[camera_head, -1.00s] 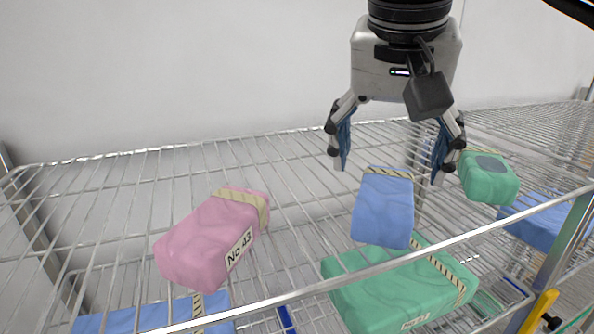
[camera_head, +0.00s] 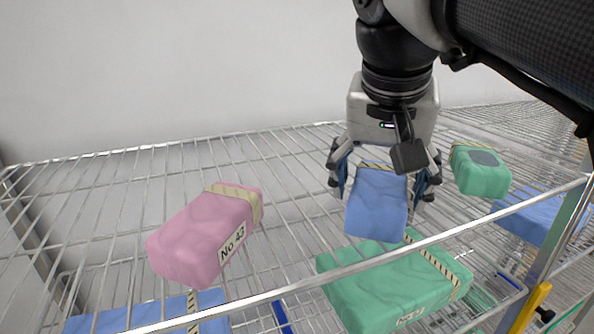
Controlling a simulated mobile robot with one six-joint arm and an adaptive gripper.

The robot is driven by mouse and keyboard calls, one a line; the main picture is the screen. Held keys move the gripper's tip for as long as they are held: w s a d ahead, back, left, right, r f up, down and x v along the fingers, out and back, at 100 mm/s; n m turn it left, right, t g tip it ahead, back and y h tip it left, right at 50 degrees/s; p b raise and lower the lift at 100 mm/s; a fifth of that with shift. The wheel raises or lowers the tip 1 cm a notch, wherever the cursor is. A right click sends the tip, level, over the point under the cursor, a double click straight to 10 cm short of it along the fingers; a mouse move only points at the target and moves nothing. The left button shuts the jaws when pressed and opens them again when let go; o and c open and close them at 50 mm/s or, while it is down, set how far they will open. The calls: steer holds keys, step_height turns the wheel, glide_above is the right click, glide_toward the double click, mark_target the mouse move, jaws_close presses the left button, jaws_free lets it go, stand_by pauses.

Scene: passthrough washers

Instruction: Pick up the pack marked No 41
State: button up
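My gripper (camera_head: 379,190) points down at the upper wire shelf and is open. Its blue-padded fingers stand left and right of the far part of a blue pack (camera_head: 375,208) with a striped tape band. Whether either finger touches the pack is unclear. No label shows on this blue pack, so I cannot tell if it is No 41. A pink pack (camera_head: 205,235) at left reads No 43.
A small green pack (camera_head: 480,170) with a grey patch lies right of my gripper. Other blue packs lie lower left (camera_head: 150,312) and right (camera_head: 535,218). The shelf's front rail (camera_head: 300,290) crosses in front. The shelf between the pink and blue packs is clear.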

steer(key=c, duration=1.1)
